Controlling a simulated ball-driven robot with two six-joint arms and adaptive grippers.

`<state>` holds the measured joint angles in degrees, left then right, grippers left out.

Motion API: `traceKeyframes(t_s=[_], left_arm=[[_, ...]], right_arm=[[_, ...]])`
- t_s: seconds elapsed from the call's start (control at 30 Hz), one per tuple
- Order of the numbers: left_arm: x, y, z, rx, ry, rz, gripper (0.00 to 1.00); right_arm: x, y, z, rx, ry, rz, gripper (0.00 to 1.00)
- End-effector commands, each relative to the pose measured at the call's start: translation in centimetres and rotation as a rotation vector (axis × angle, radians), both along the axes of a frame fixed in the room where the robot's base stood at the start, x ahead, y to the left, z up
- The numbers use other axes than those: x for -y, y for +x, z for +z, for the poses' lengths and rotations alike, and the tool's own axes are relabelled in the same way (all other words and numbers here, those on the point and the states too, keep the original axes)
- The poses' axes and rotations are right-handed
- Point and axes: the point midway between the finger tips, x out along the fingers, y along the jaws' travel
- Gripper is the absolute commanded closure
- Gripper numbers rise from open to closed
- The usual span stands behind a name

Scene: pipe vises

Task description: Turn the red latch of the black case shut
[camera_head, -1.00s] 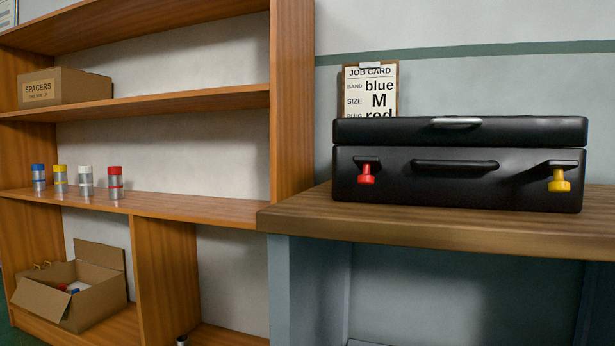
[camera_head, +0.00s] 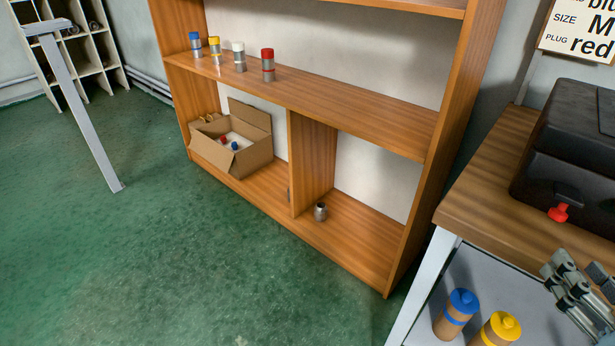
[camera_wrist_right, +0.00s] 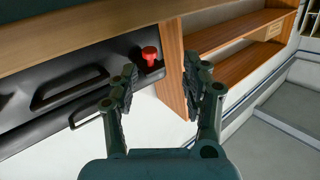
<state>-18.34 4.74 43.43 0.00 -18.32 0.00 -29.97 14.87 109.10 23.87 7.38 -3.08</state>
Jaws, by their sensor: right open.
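The black case (camera_head: 570,150) sits on the wooden bench, cut off by the right edge in the head view. Its red latch (camera_head: 558,212) is low on the front face, near the left end. My right gripper (camera_head: 582,285) is in the lower right corner, in front of and below the latch, apart from it. In the wrist view the case (camera_wrist_right: 55,100) appears upside down, with the red latch (camera_wrist_right: 150,56) beyond the gap between my open, empty fingers (camera_wrist_right: 160,88). The yellow latch is out of view. My left gripper is not in view.
The bench edge (camera_head: 500,245) runs under the case. A blue-capped bottle (camera_head: 460,312) and a yellow-capped bottle (camera_head: 500,330) stand below the bench top. A wooden shelf (camera_head: 350,110) with several capped cylinders and an open carton (camera_head: 250,158) stands left.

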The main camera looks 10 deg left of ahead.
Motion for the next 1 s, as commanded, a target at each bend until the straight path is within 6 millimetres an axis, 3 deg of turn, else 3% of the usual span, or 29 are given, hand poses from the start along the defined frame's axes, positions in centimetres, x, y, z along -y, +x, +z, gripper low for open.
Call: traceKeyframes(t_s=[0.1, 0.2, 0.37, 0.7, 1.0], left_arm=[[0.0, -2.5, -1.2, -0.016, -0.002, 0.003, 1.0], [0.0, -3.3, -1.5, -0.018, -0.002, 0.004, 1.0], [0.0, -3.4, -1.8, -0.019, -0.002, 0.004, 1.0], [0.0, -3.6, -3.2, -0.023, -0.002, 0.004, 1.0], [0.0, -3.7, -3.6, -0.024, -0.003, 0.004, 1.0]], right_arm=[[1.1, 0.0, 0.2, 0.063, 0.011, -0.027, 0.52], [1.5, 0.3, 0.4, 0.09, 0.016, -0.039, 0.52], [1.5, 2.6, 0.5, 0.097, 0.016, -0.04, 0.52], [1.3, 9.0, 0.4, 0.094, 0.017, -0.04, 0.52], [1.2, 10.7, 0.5, 0.091, 0.017, -0.04, 0.52]])
